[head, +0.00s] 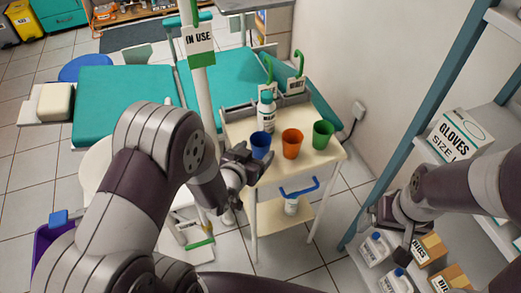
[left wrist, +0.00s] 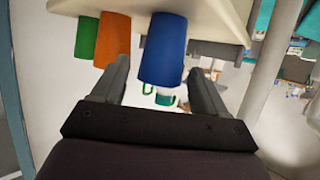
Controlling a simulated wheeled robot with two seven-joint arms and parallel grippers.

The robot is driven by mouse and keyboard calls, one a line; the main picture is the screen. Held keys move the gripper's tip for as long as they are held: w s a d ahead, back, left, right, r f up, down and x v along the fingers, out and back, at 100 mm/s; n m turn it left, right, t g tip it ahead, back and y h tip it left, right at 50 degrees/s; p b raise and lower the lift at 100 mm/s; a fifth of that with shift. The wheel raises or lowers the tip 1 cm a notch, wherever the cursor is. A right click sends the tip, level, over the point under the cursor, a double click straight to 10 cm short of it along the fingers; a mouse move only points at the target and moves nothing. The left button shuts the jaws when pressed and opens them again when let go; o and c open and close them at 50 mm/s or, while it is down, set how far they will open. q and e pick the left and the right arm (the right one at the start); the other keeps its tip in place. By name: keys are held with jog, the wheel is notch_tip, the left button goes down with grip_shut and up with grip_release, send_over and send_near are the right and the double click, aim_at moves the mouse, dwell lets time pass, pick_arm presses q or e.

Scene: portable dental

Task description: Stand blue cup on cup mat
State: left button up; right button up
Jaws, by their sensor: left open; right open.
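The blue cup (head: 261,145) stands on the cream top of a small cart (head: 328,156), at its near left corner. My left gripper (head: 250,165) is open right at the blue cup. In the left wrist view, which looks upside down, the blue cup (left wrist: 163,50) lies between the two open fingers (left wrist: 159,68), with a visible gap on each side. My right gripper (head: 388,222) is open and empty, low at the right near the shelf. I cannot make out a cup mat in either view.
An orange cup (head: 292,143) and a green cup (head: 323,134) stand right of the blue one. A white pole (head: 203,90) with an "IN USE" sign rises left of the cart. A shelf (head: 477,190) stands at right.

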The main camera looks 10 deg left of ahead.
aim_at(264, 140)
pick_arm(q)
jog(key=x, duration=0.6)
jog(key=shift+w+a+b, duration=0.1)
jog(key=shift+w+b, duration=0.3)
jog(key=shift+r, duration=0.15)
jog(key=shift+c, duration=0.3)
jog(key=c, duration=0.7)
notch_tip(264, 140, up, 13)
jog(key=p, duration=0.3)
jog(key=shift+c, duration=0.2)
jog(key=s+a+f+n+y+p, duration=0.2)
jog(key=s+a+f+p, duration=0.3)
jog(key=p, duration=0.6)
notch_tip(264, 140, down, 2)
jog(key=shift+s+a+f+y, duration=0.1)
jog(key=shift+s+a+y, duration=0.2)
jog(key=shift+s, duration=0.85)
